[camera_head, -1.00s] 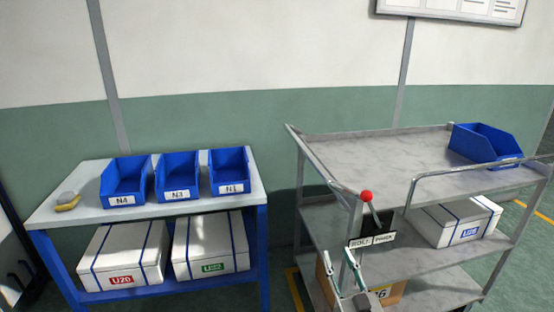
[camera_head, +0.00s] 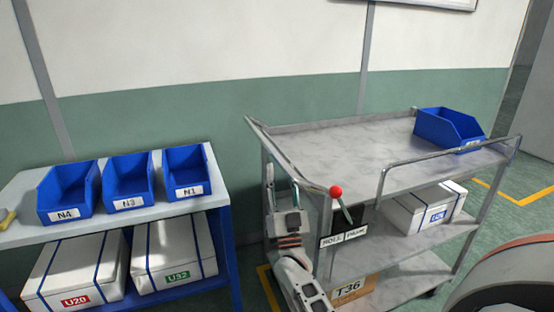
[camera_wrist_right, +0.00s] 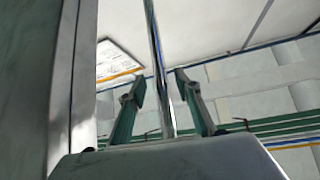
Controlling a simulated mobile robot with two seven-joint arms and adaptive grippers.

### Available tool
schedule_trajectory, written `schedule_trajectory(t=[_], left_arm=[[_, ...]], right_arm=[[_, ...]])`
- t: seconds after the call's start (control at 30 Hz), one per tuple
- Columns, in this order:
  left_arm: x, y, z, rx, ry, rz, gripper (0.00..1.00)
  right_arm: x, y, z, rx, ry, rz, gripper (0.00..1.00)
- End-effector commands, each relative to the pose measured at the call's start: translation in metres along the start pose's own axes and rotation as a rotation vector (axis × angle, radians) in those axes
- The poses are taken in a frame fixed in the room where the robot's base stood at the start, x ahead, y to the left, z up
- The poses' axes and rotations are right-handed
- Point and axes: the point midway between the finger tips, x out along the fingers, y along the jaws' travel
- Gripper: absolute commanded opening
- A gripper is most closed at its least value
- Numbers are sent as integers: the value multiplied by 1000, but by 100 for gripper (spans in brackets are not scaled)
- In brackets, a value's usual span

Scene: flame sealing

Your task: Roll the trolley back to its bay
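The grey metal trolley (camera_head: 345,140) with several shelves stands in the middle and right of the head view. A push handle (camera_head: 262,138) is at its left end. My right gripper (camera_head: 283,180) is upright at the trolley's left end, by the handle. In the right wrist view a shiny bar (camera_wrist_right: 158,65) runs between its parted fingers, with gaps visible on both sides. Yellow floor lines (camera_head: 518,196) show to the right. My left gripper is out of view.
A blue bench (camera_head: 222,160) with blue bins (camera_head: 130,190) and white boxes (camera_head: 175,255) stands left of the trolley. The trolley carries a blue bin (camera_head: 445,128), a white box (camera_head: 420,212) and a T36 carton (camera_head: 350,292). The wall is close behind.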

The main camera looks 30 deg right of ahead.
Motion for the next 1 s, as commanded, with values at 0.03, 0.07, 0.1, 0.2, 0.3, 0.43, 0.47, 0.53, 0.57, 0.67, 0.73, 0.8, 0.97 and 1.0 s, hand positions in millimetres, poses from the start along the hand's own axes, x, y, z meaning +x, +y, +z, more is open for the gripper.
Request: schedule_trajectory(t=[0.03,0.07,0.1,0.2,0.3,0.43,0.47,0.53,0.57,0.67,0.73,0.8,0.97,1.0], left_arm=[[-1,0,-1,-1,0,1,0],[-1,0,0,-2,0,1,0],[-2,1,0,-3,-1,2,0],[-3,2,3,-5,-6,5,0],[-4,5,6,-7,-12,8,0],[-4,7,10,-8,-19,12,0],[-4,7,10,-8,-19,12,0],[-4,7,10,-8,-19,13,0],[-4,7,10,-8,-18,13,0],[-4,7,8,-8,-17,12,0],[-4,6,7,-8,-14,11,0],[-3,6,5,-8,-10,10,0],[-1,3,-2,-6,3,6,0],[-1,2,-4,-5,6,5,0]], right_arm=[[11,-1,-2,0,3,0,33],[15,-1,-2,0,3,-1,33],[21,-1,-2,0,3,-1,33],[32,-1,-1,-1,0,-1,33],[40,0,0,-1,-1,-1,33],[44,0,0,-1,-1,-1,33],[44,0,0,-1,-1,-1,33],[44,0,0,-1,-2,-1,33],[44,0,0,-1,-2,-1,33],[43,0,0,-1,-2,-1,30],[43,0,0,-1,-2,-1,12],[43,0,0,-1,-2,-1,0],[43,0,0,-1,-2,-1,0],[43,1,0,-1,-2,-1,0]])
